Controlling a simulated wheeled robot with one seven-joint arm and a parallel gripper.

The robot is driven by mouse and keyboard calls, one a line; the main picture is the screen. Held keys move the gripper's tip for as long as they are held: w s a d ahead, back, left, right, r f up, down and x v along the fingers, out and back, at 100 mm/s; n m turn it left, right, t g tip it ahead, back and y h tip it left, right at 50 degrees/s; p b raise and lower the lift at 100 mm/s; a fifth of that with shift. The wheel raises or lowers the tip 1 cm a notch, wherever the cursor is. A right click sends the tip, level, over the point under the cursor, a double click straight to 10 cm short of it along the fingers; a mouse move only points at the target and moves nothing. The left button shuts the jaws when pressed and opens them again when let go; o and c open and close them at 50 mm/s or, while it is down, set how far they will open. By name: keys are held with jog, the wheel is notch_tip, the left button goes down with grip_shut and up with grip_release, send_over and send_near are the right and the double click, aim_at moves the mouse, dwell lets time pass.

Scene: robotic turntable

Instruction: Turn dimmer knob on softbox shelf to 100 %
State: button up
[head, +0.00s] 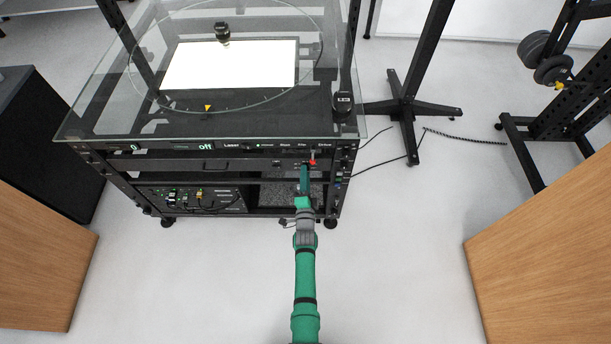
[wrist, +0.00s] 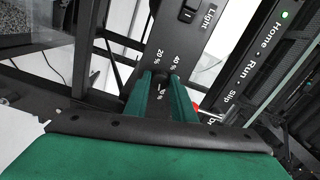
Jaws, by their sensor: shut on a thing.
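My gripper (head: 303,178) reaches the front of the black rack, low on its right side, in the head view. In the wrist view the two green fingers of my gripper (wrist: 161,78) are shut on the dark dimmer knob (wrist: 158,88), which is mostly hidden between them. The knob sits on a dark panel (wrist: 184,42) with white marks "20 %" and "40 %" beside the fingers. Another mark lies between the fingers and is only partly readable, so I cannot tell the knob's exact setting. In the head view my gripper hides the knob.
A "Light" rocker switch (wrist: 190,10) is on the same panel. A strip lettered Home, Run, Slip (wrist: 255,60) runs beside it. The glass turntable top (head: 100,118) overhangs above. Wooden furniture (head: 545,255) stands at right.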

jog(key=m, duration=0.8)
jog(key=shift+m, duration=0.4)
grip_shut()
jog(key=o, duration=1.1)
grip_release()
jog(key=shift+d, duration=0.1)
jog(key=shift+c, duration=0.2)
jog(key=s, duration=1)
jog(key=shift+s, duration=0.35)
